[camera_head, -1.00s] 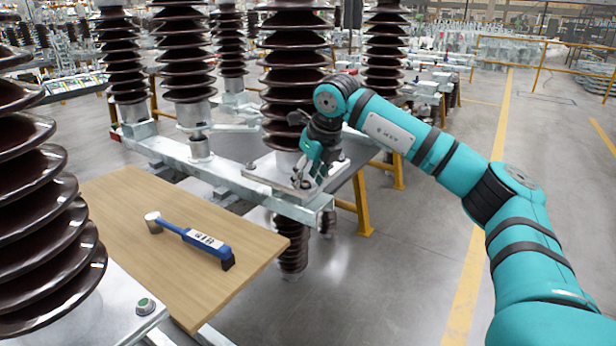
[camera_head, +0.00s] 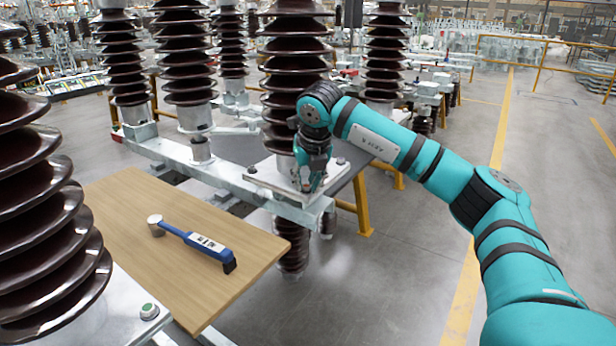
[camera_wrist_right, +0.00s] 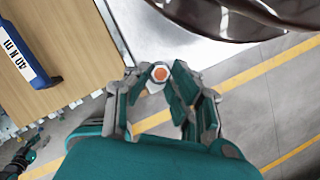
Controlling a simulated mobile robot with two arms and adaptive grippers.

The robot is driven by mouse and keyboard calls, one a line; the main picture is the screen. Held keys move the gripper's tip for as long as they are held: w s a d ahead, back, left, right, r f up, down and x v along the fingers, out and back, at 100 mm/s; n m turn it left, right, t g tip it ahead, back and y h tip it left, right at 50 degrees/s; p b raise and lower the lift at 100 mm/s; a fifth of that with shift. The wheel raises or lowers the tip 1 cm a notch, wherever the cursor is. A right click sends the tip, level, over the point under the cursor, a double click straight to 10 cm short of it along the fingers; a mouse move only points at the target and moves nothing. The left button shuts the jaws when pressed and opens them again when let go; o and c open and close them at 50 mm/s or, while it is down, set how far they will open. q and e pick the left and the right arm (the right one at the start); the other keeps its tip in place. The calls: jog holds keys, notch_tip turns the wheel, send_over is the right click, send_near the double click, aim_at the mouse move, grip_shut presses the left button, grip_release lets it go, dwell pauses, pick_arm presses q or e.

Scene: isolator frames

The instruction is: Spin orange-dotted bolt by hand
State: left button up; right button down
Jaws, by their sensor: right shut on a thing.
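The orange-dotted bolt (camera_wrist_right: 160,74) shows in the right wrist view as a hex head with an orange top, between my fingertips. It sits at the near corner of the metal base plate (camera_head: 264,178) under a brown ribbed insulator (camera_head: 290,85). My right gripper (camera_head: 309,187) points down at that corner in the head view and hides most of the bolt there. In the right wrist view my right gripper (camera_wrist_right: 160,80) has its fingers closed in on both sides of the bolt head.
A green-dotted bolt (camera_head: 149,311) stands on the near-left plate. Large insulators stand close at left and behind my gripper. The floor at right is clear.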

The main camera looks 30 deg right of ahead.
jog(key=shift+m, duration=0.4)
jog(key=c, duration=1.2)
grip_release()
jog(key=v, duration=1.2)
jog(key=shift+a, duration=0.1)
jog(key=shift+a+f, duration=0.1)
